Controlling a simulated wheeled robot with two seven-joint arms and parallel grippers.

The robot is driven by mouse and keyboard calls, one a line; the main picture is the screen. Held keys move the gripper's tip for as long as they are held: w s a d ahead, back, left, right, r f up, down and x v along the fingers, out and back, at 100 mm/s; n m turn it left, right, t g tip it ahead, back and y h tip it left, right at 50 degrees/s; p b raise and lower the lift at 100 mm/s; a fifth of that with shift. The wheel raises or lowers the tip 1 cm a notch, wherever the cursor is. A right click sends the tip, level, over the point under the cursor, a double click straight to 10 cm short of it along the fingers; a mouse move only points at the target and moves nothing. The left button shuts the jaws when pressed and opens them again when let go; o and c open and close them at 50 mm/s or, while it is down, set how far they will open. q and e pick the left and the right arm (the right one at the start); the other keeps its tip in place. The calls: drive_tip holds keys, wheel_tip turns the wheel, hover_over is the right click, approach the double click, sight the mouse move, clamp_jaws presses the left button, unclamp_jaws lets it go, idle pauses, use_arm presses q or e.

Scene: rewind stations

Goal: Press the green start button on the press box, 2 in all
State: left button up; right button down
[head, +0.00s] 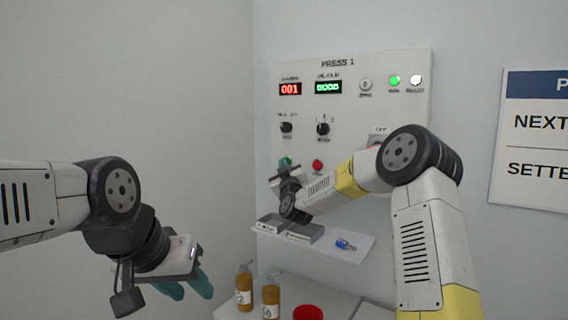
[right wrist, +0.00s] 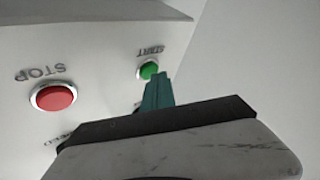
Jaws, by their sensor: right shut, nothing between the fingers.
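The press box (head: 351,100) labelled PRESS 1 is on the wall, with a red display (head: 290,89) reading 001. The green start button (right wrist: 148,69) shows in the right wrist view, under the word START. My right gripper (right wrist: 157,77) is shut and empty. Its teal fingertips are right at the button's edge and cover a little of it; I cannot tell whether they touch. My left gripper (head: 187,287) is open and empty, low at the left.
The red stop button (head: 318,165) is just right of the start button. Below is a shelf (head: 345,261) with grey blocks and a blue item (head: 345,244). Lower stand two amber bottles (head: 244,290) and a red round thing (head: 308,313). A sign (head: 535,140) hangs at right.

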drive_tip(key=shift+s+a, duration=0.3)
drive_tip(key=shift+s, duration=0.1)
drive_tip(key=shift+s+a, duration=0.75)
drive_tip(key=shift+s, duration=0.3)
drive_tip(key=shift+s+a, duration=0.75)
drive_tip(key=shift+s, duration=0.25)
drive_tip(key=shift+r, duration=0.1)
drive_tip(key=s+d+f+m+g, duration=0.2)
drive_tip(key=s+d+g, duration=0.3)
drive_tip(key=s, duration=1)
drive_tip(key=s+d+f+m+g, duration=0.2)
drive_tip(key=s+d+f+g, duration=0.2)
drive_tip(key=s, duration=1.1)
drive_tip(key=s+d+f+m+g, duration=0.2)
drive_tip(key=s+d+f+g, duration=0.3)
drive_tip(key=s, duration=1)
drive_tip(key=shift+d+g, duration=0.35)
drive_tip(key=shift+g, duration=0.15)
